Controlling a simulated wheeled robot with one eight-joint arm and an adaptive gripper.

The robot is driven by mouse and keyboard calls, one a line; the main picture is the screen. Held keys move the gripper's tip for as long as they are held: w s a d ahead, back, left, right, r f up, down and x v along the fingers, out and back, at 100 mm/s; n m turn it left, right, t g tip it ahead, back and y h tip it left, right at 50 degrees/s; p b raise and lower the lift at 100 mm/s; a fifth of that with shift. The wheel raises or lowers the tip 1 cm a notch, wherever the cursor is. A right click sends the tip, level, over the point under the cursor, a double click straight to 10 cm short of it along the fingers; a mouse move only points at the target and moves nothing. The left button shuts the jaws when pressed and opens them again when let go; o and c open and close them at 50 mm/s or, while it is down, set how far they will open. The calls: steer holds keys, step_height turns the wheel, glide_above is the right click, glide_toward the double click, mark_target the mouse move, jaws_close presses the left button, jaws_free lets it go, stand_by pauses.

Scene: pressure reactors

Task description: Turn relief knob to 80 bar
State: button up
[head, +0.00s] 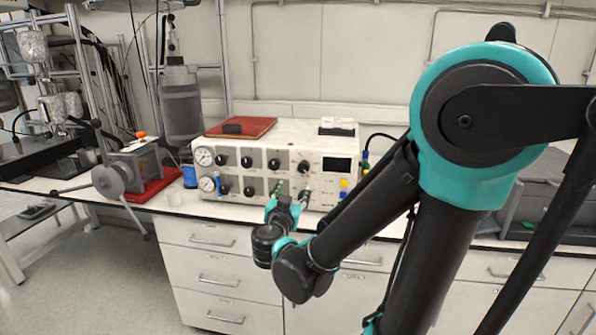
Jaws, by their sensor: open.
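The white control box (327,148) stands on the bench with several black knobs on its front, in an upper and a lower row. Labels are too small to read, so I cannot tell which is the relief knob or its setting. My gripper (292,192) is in front of the lower right part of the panel, open, fingers towards it. Its fingers and wrist hide part of the lower row, and I cannot tell whether they touch a knob. An upper knob (303,167) shows just above the fingers. Two round gauges, an upper one (204,156) and a lower one (207,184), sit at the panel's left.
A red tray (262,125) with a dark object lies on the box. A dark display (337,164) is at the panel's right. Drawers (212,240) are below the bench.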

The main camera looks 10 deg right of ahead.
mark_target(303, 168)
steer(key=x, duration=1.7)
steer(key=shift+d, duration=0.1)
steer(key=c, duration=1.1)
